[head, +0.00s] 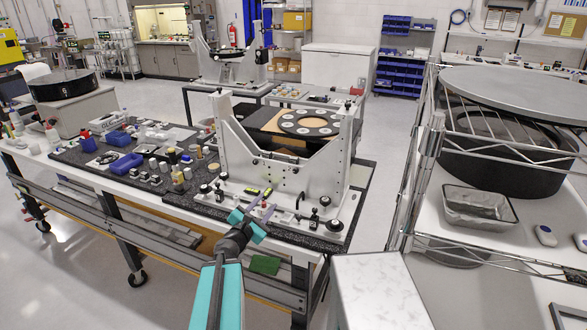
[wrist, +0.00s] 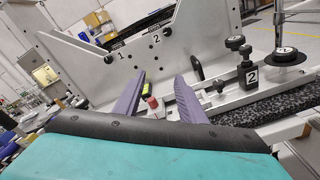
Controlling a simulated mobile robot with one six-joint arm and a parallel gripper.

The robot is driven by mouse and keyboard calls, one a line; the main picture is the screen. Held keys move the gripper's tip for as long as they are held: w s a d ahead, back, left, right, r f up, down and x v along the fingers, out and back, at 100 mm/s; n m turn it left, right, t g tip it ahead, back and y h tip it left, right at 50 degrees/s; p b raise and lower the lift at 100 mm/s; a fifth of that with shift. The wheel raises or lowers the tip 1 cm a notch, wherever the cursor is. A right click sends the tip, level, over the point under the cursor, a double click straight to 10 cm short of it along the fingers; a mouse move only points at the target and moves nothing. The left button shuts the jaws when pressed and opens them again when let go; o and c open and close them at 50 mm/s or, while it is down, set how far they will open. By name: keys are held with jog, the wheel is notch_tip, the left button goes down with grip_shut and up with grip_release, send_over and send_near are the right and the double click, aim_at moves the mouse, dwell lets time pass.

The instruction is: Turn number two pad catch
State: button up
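The mirror fixture (head: 232,150) is a pale metal frame on the table. In the wrist view its plate (wrist: 210,40) carries the printed numbers 1 and 2. A dark round knob (wrist: 167,31) sits beside the 2, and another (wrist: 108,59) beside the 1. A black block labelled 2 (wrist: 250,76) with a knob on top stands at the right on the base. A small black lever (wrist: 197,70) is on the plate. I cannot tell which part is the number two pad catch. My gripper (head: 264,202) is open and empty in front of the fixture; its purple fingers also show in the wrist view (wrist: 160,76).
A red-capped item (wrist: 153,102) lies beyond my fingers. Blue bins (head: 120,163) and small parts crowd the table's left. A wire rack (head: 415,180) stands at the right; floor shows between.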

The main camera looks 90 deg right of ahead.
jog(key=s+r+n, duration=0.1)
jog(key=s+r, duration=0.3)
jog(key=shift+s+d+r+p, duration=0.2)
jog(key=shift+s+d+p, duration=0.05)
jog(key=shift+s+p, duration=0.15)
jog(key=shift+w, duration=0.2)
